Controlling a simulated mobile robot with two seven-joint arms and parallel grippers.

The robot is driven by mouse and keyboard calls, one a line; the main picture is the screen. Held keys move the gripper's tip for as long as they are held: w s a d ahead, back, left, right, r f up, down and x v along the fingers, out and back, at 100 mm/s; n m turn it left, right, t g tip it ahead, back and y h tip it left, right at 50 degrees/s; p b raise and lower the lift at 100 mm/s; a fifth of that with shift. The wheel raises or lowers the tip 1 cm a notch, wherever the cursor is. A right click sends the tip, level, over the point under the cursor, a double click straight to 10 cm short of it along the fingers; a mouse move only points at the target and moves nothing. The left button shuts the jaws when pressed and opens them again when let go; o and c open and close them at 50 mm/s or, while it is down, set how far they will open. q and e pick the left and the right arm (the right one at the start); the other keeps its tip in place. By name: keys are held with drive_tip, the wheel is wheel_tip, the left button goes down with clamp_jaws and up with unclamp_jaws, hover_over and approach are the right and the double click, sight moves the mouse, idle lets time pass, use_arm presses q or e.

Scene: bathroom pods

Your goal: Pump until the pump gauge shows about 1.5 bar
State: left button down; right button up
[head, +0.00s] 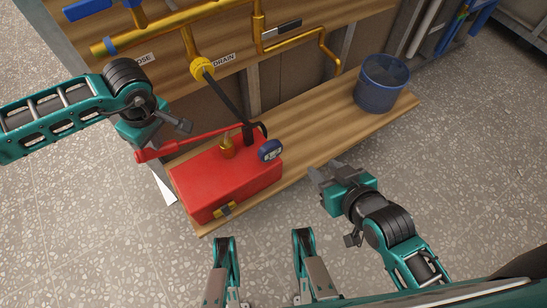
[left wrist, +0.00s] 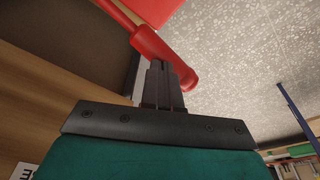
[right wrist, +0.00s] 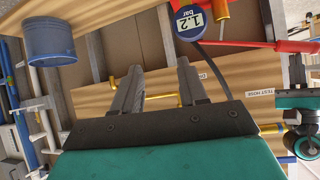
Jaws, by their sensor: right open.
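The red pump box (head: 225,180) sits on the wooden shelf. Its red lever handle (head: 190,142) reaches left from the pump, and its thick grip also shows in the left wrist view (left wrist: 150,45). My left gripper (head: 152,148) is at the grip, its fingers (left wrist: 162,65) close together on it; the exact contact is partly hidden. The round blue gauge (head: 270,151) stands at the box's right side; in the right wrist view the gauge (right wrist: 190,20) reads 1.2 bar. My right gripper (head: 318,172) is open and empty, to the right of the gauge.
A blue bucket (head: 382,85) stands at the shelf's right end. A black hose (head: 228,95) runs from the pump to a yellow fitting (head: 202,68) on the brass pipes. The shelf between box and bucket is clear.

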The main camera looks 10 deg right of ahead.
sight(161, 150)
use_arm(q)
drive_tip(key=b+x, duration=0.1)
drive_tip(key=x, duration=0.2)
drive_tip(key=b+x, duration=0.1)
drive_tip(key=shift+s+d+f+b, duration=0.25)
drive_tip(key=shift+d+f+b, duration=0.1)
drive_tip(key=shift+d+f, duration=0.05)
drive_tip(key=shift+r+p, duration=0.3)
drive_tip(key=shift+p, duration=0.1)
drive_tip(key=p+v, duration=0.2)
drive_tip(key=a+p+v, duration=0.1)
drive_tip(key=p+v, duration=0.1)
drive_tip(key=v, duration=0.1)
drive_tip(key=w+p+v, duration=0.1)
drive_tip(key=p+v, duration=0.1)
drive_tip(key=v, duration=0.1)
drive_tip(key=shift+a+r, duration=0.25)
use_arm(e)
wheel_tip(161, 150, up, 3)
drive_tip(key=shift+w+d+f, duration=0.1)
drive_tip(key=shift+f, duration=0.1)
drive_tip(key=shift+f, duration=0.1)
